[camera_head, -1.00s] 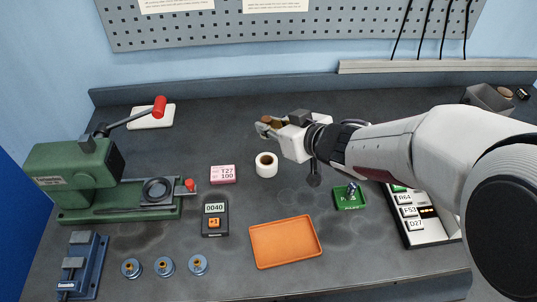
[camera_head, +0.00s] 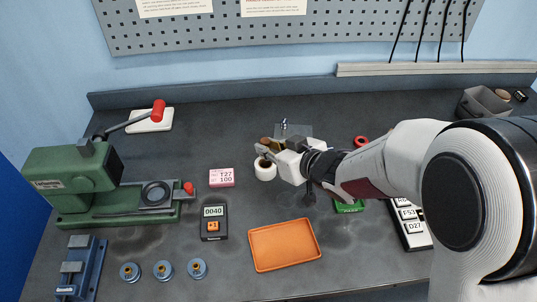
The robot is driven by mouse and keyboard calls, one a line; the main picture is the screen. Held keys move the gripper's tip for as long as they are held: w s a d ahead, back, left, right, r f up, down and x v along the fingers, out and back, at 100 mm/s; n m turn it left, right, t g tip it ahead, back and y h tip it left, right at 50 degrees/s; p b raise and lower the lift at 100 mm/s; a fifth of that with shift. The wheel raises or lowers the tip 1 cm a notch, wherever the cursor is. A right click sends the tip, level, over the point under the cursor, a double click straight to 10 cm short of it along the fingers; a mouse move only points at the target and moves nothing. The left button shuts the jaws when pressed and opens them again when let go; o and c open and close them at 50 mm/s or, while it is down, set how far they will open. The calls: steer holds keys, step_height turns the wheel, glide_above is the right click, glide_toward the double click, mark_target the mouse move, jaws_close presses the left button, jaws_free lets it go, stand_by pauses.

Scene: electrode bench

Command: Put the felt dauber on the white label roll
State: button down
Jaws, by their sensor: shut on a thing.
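The white label roll (camera_head: 265,173) stands on the dark bench, left of the middle. Its upper part is partly hidden by my gripper (camera_head: 262,152). My gripper reaches in from the right and is shut on the felt dauber (camera_head: 266,141), a small brownish piece at the fingertips. The dauber is just above or at the roll's top in the picture; I cannot tell whether they touch.
A pink T27 box (camera_head: 222,178) lies left of the roll, with a dark counter (camera_head: 214,222) below it. An orange tray (camera_head: 285,265) lies in front. A clear plate (camera_head: 303,131) with a small metal piece lies behind my gripper. A green press (camera_head: 75,170) stands at left.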

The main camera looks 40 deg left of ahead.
steer(key=shift+f, duration=1.55)
steer(key=shift+f, duration=0.15)
steer(key=c, duration=2)
jaws_free()
steer(key=shift+o, duration=0.2)
steer(key=shift+v, duration=0.8)
steer(key=v, duration=1)
steer(key=shift+d+r, duration=0.2)
steer(key=shift+r, duration=0.05)
